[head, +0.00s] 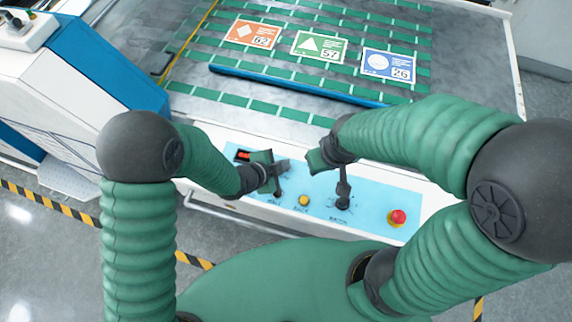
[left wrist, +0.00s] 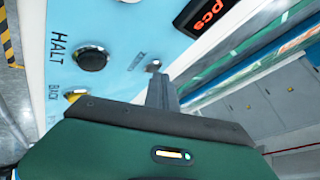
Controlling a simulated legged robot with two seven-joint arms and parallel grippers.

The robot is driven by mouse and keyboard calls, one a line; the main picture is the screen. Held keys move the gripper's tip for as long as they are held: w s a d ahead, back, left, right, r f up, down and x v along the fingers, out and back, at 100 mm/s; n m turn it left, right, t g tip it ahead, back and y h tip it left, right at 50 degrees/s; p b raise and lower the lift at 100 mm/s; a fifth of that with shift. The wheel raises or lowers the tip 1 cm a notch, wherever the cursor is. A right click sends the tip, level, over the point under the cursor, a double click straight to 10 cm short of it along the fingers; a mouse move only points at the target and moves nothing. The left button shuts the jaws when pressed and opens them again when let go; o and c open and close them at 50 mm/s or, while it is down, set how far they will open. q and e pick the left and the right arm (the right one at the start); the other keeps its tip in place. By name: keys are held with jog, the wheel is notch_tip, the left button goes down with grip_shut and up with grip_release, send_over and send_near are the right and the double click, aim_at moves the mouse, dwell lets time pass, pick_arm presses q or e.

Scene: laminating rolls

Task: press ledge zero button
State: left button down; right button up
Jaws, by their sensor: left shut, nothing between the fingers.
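The light-blue control panel (head: 370,205) on the ledge carries a display (head: 243,155), a yellow button (head: 304,200) and a red mushroom button (head: 397,217). In the left wrist view a small button (left wrist: 154,66) has a label too small to read. My left gripper (head: 279,181) is shut and empty over the panel's left part. Its fingers (left wrist: 160,88) appear just beside that small button in the wrist view; whether they touch it is unclear. A black HALT button (left wrist: 92,59) is nearby. My right gripper (head: 343,185) is over the panel's middle; its fingers are unclear.
Behind the ledge is a grey bed with green strips, a blue bar (head: 290,85) and orange, green (head: 319,47) and blue cards. A white and blue machine housing (head: 70,85) stands at the left. Yellow-black tape marks the floor.

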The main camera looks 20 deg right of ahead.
pick_arm(q)
jog(key=shift+r+p, duration=0.6)
jog(key=shift+r, duration=0.25)
notch_tip(320, 180, up, 5)
jog(key=p, duration=0.3)
jog(key=shift+p, duration=0.4)
